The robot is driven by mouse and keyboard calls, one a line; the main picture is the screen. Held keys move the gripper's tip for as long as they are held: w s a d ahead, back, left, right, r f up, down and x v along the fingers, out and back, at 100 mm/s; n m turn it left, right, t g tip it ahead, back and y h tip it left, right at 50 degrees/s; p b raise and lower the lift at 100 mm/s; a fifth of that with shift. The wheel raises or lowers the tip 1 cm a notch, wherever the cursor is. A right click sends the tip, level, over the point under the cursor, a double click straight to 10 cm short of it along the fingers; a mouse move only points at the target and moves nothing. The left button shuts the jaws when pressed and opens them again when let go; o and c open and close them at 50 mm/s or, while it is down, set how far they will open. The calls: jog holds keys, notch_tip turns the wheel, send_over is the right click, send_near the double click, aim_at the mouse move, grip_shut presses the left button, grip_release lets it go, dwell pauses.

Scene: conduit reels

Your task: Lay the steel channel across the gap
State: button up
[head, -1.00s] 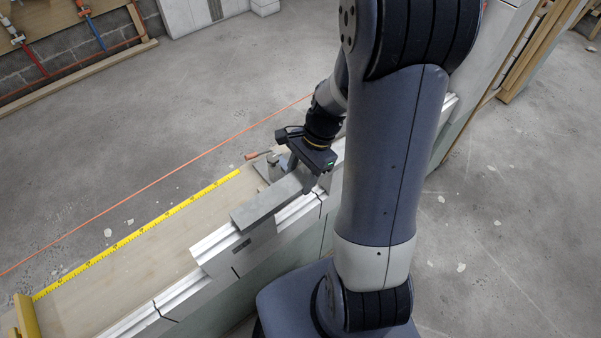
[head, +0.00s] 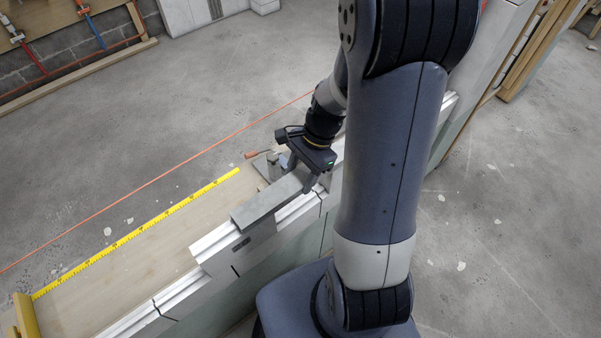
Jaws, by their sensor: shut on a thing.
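The steel channel (head: 262,207) is a grey bar lying lengthwise along the top of the white block wall. My gripper (head: 300,182) is shut on the channel near its far right end, pointing down at it. The near left end of the channel is over a raised white block (head: 226,245). I cannot tell whether the channel rests on the blocks or hangs just above them. Its far end and any gap under it are hidden by my gripper and arm.
A wooden board (head: 110,285) with a yellow measuring tape (head: 140,233) lies left of the channel. A hammer-like tool (head: 262,156) lies behind my gripper. An orange string (head: 150,185) runs along the far side. A yellow level-like piece (head: 27,315) stands at lower left. The floor beyond is open.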

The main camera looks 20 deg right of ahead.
jog(key=o, duration=1.5)
jog(key=p+v, duration=0.1)
jog(key=v, duration=0.9)
jog(key=shift+r+p, duration=0.3)
jog(key=shift+r, duration=0.1)
jog(key=shift+d, duration=0.1)
jog(key=b+x, duration=0.1)
jog(key=x, duration=0.9)
jog(key=shift+f+b, duration=0.35)
jog(key=shift+f, duration=0.05)
jog(key=shift+r, duration=0.3)
jog(key=shift+f, duration=0.15)
